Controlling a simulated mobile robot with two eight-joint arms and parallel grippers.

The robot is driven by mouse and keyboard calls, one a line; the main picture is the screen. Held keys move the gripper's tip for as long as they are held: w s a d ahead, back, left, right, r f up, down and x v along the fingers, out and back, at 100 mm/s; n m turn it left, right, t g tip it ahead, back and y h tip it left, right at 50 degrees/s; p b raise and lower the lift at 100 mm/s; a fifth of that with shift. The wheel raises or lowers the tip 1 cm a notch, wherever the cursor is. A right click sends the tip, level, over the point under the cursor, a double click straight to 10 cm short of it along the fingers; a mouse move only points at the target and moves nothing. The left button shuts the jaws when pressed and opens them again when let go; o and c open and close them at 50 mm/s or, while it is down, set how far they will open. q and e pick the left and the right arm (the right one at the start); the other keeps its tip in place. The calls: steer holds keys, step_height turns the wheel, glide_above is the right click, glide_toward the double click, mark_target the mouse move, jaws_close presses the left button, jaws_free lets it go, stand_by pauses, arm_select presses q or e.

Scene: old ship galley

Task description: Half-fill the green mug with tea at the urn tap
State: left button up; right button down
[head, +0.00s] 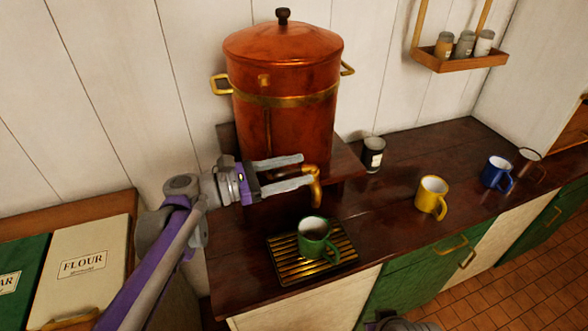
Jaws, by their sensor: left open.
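The green mug (314,246) stands upright on a slatted brass drip tray (285,268), its handle toward the lower right. Its inside looks brownish, but I cannot tell how much tea is in it. The copper urn (285,110) stands behind on a wooden base. Its brass tap (316,188) hangs over the counter, above and slightly behind the mug. My left gripper (304,171) is open, with its two fingers pointing right and their tips at the tap's upper part. I cannot tell whether they touch it. My right gripper's fingers do not show.
A yellow mug (431,197), a blue mug (496,173) and a brown mug (527,165) stand farther right on the counter (400,235). A flour box (88,265) is at left. A spice shelf (460,61) hangs on the wall.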

arm_select(q)
jaws_close()
stand_by(1.3)
